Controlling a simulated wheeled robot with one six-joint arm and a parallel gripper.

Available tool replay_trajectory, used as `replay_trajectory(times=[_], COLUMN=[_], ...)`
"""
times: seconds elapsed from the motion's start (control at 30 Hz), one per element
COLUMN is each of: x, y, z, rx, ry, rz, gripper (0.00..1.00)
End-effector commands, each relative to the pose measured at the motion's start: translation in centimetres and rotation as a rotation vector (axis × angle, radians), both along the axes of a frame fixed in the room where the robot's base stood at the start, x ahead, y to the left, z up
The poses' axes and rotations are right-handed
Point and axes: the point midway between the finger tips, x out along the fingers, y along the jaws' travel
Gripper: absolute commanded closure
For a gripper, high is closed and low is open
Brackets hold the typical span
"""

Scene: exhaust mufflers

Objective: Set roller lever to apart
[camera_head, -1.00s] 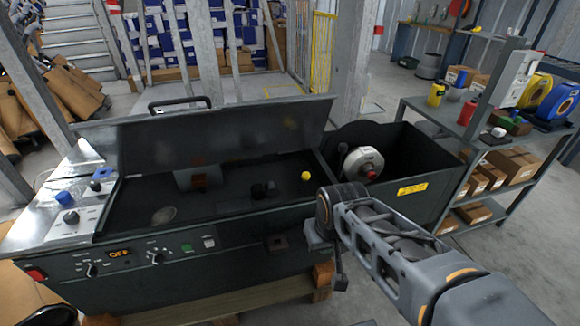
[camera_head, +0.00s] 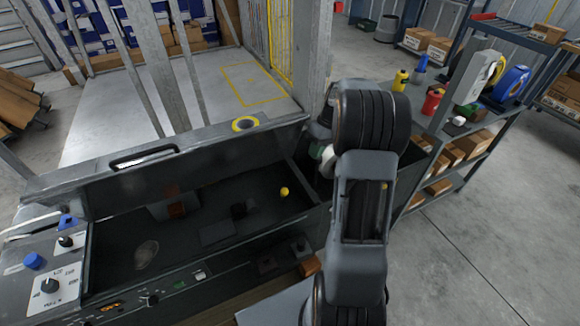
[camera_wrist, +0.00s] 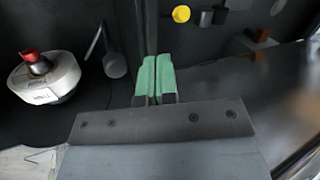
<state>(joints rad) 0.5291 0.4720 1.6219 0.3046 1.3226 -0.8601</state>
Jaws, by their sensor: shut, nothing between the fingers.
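The open-lidded machine (camera_head: 150,250) stands in front of me. A yellow ball knob (camera_head: 285,191) sits inside its tray, and it also shows at the top of the wrist view (camera_wrist: 181,14). In the wrist view a grey lever-like part with a rounded end (camera_wrist: 114,65) stands just left of my gripper. I cannot tell which of these is the roller lever. My gripper (camera_wrist: 155,77), with green finger pads, is shut and empty over the dark bin area, apart from both parts. In the head view my arm largely hides the gripper.
A white reel with a red cap (camera_wrist: 45,77) lies left of my gripper in the wrist view. The raised lid (camera_head: 200,150) edges the tray at the back. A shelf (camera_head: 440,150) with bottles and boxes stands to the right.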

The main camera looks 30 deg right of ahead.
Motion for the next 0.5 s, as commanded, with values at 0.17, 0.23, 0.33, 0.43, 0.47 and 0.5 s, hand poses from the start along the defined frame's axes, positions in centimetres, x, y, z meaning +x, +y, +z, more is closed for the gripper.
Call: replay_trajectory(times=[0.17,0.23,0.33,0.43,0.47,0.5], x=[2.0,2.4,2.9,3.1,3.2,3.2], y=[-3.6,-3.8,-3.8,-3.8,-3.8,-3.6], z=[1.4,2.0,2.8,3.3,3.3,3.3], rx=[0.164,0.201,0.238,0.262,0.266,0.271], ry=[-0.140,-0.204,-0.278,-0.326,-0.336,-0.346], rz=[0.266,0.377,0.498,0.574,0.588,0.604], gripper=[1.00,1.00,1.00,1.00,1.00,1.00])
